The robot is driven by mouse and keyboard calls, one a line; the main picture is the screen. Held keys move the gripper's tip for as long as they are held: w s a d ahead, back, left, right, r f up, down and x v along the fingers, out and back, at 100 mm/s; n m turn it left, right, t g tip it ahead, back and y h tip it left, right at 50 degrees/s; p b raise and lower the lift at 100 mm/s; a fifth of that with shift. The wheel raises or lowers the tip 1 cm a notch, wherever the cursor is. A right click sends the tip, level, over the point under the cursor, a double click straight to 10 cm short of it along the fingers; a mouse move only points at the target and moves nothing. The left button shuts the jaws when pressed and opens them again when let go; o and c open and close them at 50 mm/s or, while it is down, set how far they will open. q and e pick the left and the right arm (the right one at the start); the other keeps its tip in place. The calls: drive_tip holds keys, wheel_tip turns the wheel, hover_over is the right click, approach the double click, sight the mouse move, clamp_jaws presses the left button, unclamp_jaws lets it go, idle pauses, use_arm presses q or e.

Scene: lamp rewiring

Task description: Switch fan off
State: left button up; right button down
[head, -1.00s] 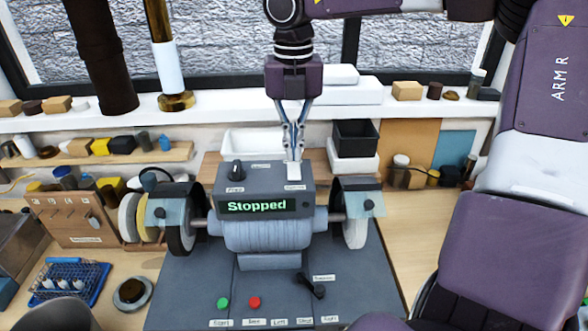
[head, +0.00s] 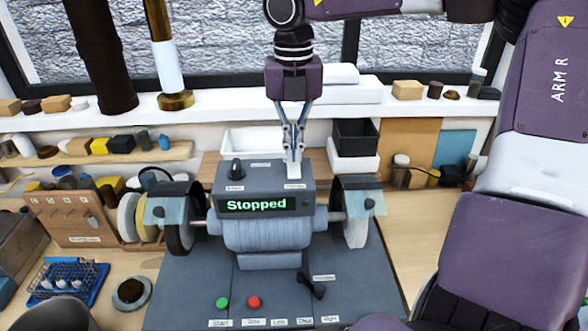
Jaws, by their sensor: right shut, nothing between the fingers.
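A grey bench grinder with a control box (head: 264,186) stands in the middle of the bench. Its green display (head: 257,204) reads "Stopped". A black knob (head: 236,169) sits on the box's upper left. A small pale switch (head: 295,174) sits on its upper right, above a label too small to read. My right gripper (head: 295,160) reaches down from above, fingertips together and holding nothing. Its tips are at the switch and partly hide it; I cannot tell whether they touch it. No part is clearly marked as a fan. My left gripper is not in view.
Grinding wheels with guards (head: 182,228) flank the control box. Green (head: 222,303) and red (head: 254,302) buttons and a black lever (head: 312,286) are on the base plate. A blue tray (head: 66,283) lies at left. The bench to the right is clear beside my arm.

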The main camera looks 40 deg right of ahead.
sight(293, 164)
drive_tip(key=shift+f+b, duration=0.6)
drive_tip(key=shift+f, duration=0.15)
idle(0.3)
drive_tip(key=shift+r+p, duration=2.25)
drive_tip(key=shift+r, duration=1.3)
drive_tip(key=shift+f, duration=0.1)
